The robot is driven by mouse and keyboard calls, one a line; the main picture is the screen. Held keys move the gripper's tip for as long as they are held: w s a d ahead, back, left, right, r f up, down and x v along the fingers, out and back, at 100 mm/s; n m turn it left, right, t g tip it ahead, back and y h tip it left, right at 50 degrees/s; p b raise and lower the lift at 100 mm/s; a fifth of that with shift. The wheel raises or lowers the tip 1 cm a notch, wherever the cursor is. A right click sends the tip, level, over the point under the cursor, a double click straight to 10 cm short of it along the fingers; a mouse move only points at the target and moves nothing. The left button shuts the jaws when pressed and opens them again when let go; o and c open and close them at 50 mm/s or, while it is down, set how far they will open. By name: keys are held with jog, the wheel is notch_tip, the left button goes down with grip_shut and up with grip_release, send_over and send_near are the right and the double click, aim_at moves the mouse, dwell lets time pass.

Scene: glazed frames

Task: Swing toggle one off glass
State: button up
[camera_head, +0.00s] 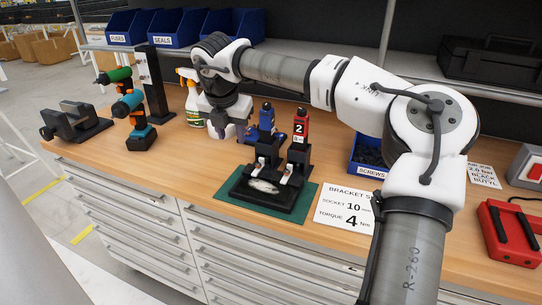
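A black fixture (263,197) sits on a green mat (236,197) on the wooden bench, with a pale oval glass piece (263,186) lying on it. Two toggle clamps stand upright at its back. The one on the left has a blue handle (266,117), whose number I cannot read. The one on the right has a red handle (301,128) marked 2. The clamp tips reach down close to the glass; contact is too small to tell. My gripper (232,129) is just left of the blue handle, its fingers apart and seemingly empty. My wrist hides part of the area behind.
A drill (134,118) and a vise (75,120) are to the left. A blue screws bin (367,168), a paper sign (341,208) and a red case (510,232) lie to the right. My arm arches over the bench.

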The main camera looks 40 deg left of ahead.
aim_at(261, 158)
jog(key=w+d+r+m+t+h, duration=0.1)
jog(key=w+d+r, duration=0.1)
jog(key=w+d, duration=0.15)
jog(key=x, duration=0.4)
jog(key=p+x, duration=0.1)
jog(key=x, duration=0.4)
jog(key=p+x, duration=0.1)
jog(key=x, duration=0.4)
jog(key=shift+w+a, duration=0.15)
jog(key=shift+a, duration=0.1)
grip_shut()
